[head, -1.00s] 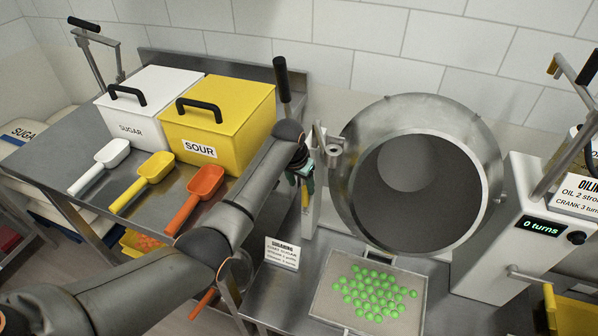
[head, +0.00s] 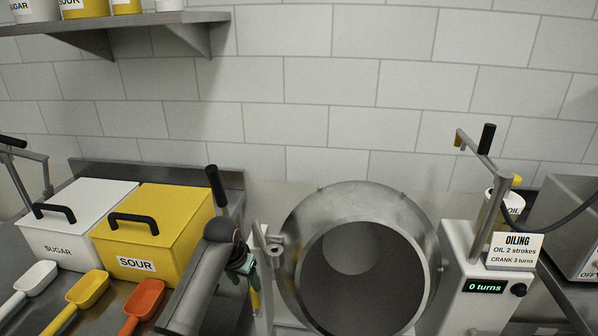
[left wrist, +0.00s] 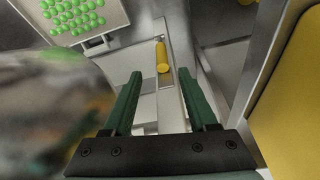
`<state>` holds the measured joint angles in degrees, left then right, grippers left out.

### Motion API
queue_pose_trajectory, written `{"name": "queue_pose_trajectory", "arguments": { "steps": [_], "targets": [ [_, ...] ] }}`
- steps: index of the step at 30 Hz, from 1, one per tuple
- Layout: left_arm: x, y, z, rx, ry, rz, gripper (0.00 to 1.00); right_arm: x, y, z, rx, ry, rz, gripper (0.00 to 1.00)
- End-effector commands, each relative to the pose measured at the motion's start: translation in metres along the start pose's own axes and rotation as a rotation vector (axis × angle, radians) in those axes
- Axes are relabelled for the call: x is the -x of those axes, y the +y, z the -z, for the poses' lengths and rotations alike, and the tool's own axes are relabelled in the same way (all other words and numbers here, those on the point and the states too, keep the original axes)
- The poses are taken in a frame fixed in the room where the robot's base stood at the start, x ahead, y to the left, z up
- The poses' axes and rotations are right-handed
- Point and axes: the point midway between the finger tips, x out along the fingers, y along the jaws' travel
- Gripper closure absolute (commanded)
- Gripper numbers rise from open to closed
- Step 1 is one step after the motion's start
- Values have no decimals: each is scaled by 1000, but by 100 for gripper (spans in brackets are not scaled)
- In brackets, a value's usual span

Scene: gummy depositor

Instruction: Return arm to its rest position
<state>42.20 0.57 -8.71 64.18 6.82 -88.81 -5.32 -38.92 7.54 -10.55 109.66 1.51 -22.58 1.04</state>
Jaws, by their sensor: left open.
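My left arm (head: 197,287) comes up from the bottom of the head view. Its gripper (head: 250,266) hangs between the yellow SOUR box and the steel drum, partly hidden by the wrist. In the left wrist view my left gripper (left wrist: 160,85) has its two green fingers apart with nothing between them. Beyond the fingertips is a yellow cylindrical grip (left wrist: 162,57), apart from them as far as I can tell. My right gripper is not in view.
The steel drum (head: 293,240) stands close right of my gripper. The SOUR box (head: 180,215) and SUGAR box (head: 85,205) are left, with white, yellow and orange scoops (head: 145,299) in front. An oiling machine (head: 463,300) reads 0 turns. Green gummies (left wrist: 70,14) lie on a tray.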

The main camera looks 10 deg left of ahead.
Motion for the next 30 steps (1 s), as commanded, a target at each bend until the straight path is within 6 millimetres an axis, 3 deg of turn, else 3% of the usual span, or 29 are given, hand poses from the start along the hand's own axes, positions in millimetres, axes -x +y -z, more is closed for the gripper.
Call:
{"name": "queue_pose_trajectory", "arguments": {
  "steps": [5,9,15,22,27,30],
  "targets": [
    [-44,5,-40,11,45,6,42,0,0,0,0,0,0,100],
    [-81,13,-88,19,121,14,42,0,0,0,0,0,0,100],
    [-109,30,-160,27,231,14,42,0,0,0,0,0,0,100],
    [-107,56,-244,36,359,-4,42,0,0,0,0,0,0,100],
    [-85,75,-295,46,448,-26,42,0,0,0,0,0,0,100],
    [-70,84,-315,53,489,-38,42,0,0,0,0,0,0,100]
  ]
}}
